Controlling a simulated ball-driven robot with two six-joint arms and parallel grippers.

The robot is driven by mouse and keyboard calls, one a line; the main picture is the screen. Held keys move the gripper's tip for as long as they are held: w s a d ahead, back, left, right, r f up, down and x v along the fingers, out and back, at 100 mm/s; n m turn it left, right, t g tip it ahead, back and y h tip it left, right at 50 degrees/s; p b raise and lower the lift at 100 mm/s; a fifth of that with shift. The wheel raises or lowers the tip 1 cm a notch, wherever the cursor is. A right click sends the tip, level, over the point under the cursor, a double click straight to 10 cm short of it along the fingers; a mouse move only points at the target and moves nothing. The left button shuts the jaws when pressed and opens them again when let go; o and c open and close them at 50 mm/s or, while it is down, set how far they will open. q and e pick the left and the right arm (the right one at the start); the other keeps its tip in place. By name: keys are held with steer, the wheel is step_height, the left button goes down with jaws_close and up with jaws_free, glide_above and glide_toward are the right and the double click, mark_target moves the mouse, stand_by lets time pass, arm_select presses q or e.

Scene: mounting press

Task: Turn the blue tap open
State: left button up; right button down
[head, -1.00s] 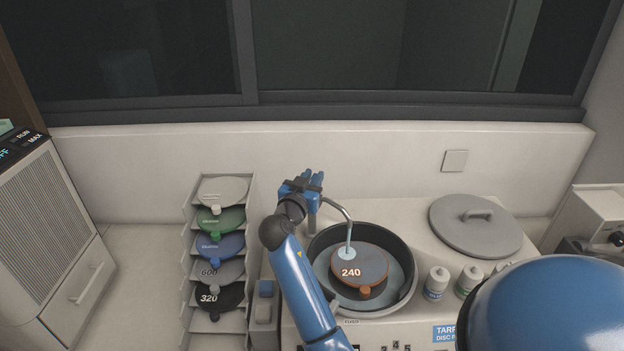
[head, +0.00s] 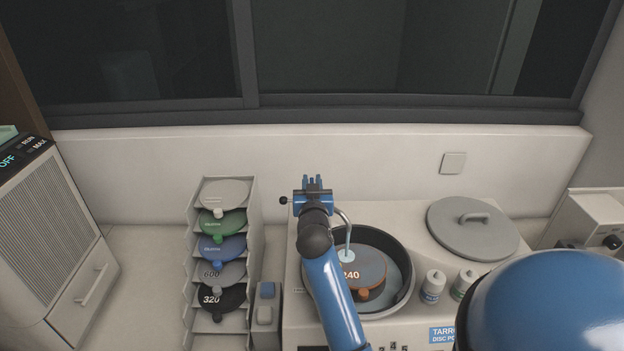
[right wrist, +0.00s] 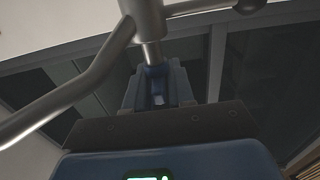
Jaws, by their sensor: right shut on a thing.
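The tap's curved metal spout (head: 343,216) reaches over a round black bowl (head: 405,245) in the head view. A pale blue streak runs from the spout's end to a light patch on the disc marked 240 (head: 372,268). My right gripper (head: 313,181) is at the tap's post, behind the bowl's left side. In the right wrist view its blue fingers (right wrist: 157,88) are shut around the lower end of the metal post (right wrist: 150,22). A lever with a dark knob (head: 283,200) sticks out left of the gripper. My left gripper is not in view.
A rack (head: 190,260) of several coloured discs stands left of the arm. A grey lid (head: 472,232) lies right of the bowl, with small bottles (head: 432,287) in front. A vented cabinet (head: 50,225) stands far left. The wall is close behind.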

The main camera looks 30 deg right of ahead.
steer(key=shift+f, duration=0.2)
steer(key=c, duration=1.2)
jaws_free()
steer(key=shift+s+a+b, duration=0.25)
steer(key=shift+s+b, duration=0.05)
steer(key=shift+s, duration=0.15)
steer(key=b+v, duration=0.3)
steer(key=v, duration=0.6)
steer(key=shift+s+a, duration=0.2)
steer(key=shift+s, duration=0.15)
